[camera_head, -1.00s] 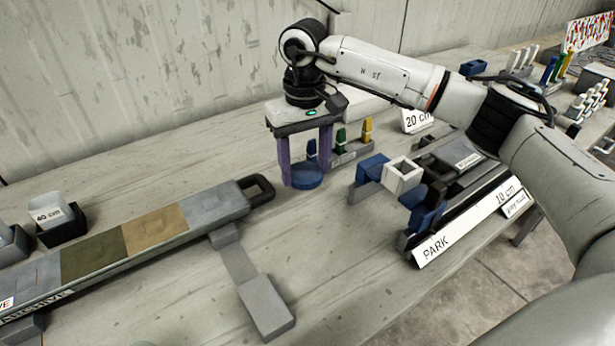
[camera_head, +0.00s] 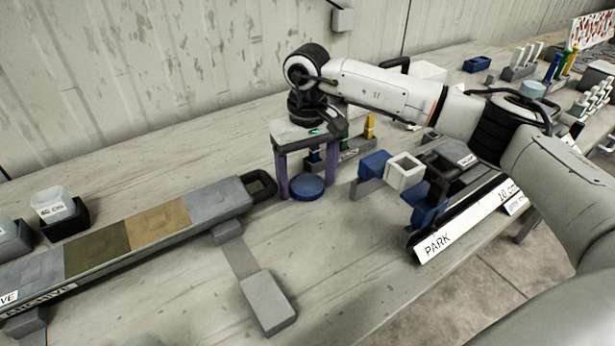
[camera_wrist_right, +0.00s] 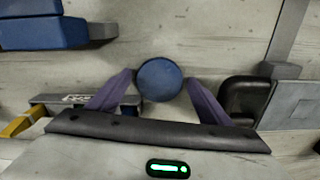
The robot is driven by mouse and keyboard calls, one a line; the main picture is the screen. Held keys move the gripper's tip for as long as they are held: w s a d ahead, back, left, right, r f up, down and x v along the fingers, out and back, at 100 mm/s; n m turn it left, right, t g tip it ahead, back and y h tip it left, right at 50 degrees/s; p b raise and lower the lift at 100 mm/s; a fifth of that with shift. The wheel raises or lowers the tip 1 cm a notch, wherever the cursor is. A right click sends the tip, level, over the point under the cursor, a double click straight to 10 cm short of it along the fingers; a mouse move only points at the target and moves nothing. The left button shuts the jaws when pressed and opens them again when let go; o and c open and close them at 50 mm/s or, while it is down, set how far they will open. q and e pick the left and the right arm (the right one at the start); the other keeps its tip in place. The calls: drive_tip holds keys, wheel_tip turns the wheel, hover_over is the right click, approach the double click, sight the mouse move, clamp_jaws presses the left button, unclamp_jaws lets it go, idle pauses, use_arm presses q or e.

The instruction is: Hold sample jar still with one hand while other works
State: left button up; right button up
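A round blue piece (camera_head: 307,187), which may be the sample jar seen from above, sits on the bench below my right gripper. My right gripper (camera_head: 308,188) points down over it, with one purple finger on each side. In the right wrist view the blue round top (camera_wrist_right: 160,79) shows between the two fingertips (camera_wrist_right: 160,82), with a narrow gap on each side. The gripper is open. The height of the piece is hidden from above. My left gripper is in neither view.
A long archive tray (camera_head: 110,243) with coloured sections lies to the left, its black handle (camera_head: 262,186) near my right gripper. Blue blocks and a white square tube (camera_head: 405,172) stand to the right by the PARK sign (camera_head: 437,246). A grey block (camera_head: 268,302) lies in front.

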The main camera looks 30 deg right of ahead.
sight(307, 185)
drive_tip(key=shift+r, duration=0.15)
wheel_tip(307, 185, up, 12)
drive_tip(key=shift+b, duration=0.35)
